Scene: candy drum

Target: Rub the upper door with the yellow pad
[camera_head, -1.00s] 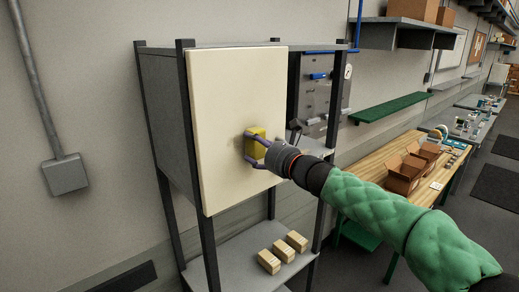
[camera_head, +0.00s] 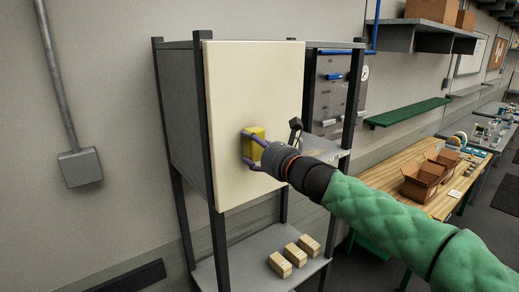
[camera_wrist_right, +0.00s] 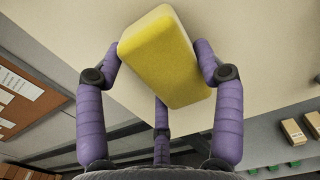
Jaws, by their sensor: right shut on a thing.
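The upper door (camera_head: 262,85) is a cream panel on the front of a grey cabinet frame in the head view. The yellow pad (camera_head: 254,142) is at the door's lower middle. It also shows large in the right wrist view (camera_wrist_right: 166,55), with the cream door surface behind it. My right gripper (camera_head: 250,153) is shut on the pad with its purple fingers around the pad's sides. The pad looks against or very close to the door; exact contact cannot be told. My left gripper is not in view.
A black handle (camera_head: 295,125) shows near the door's right edge. A wooden table (camera_head: 402,170) with open cardboard boxes (camera_head: 424,182) stands at the right. A grey wall box (camera_head: 80,167) is at left.

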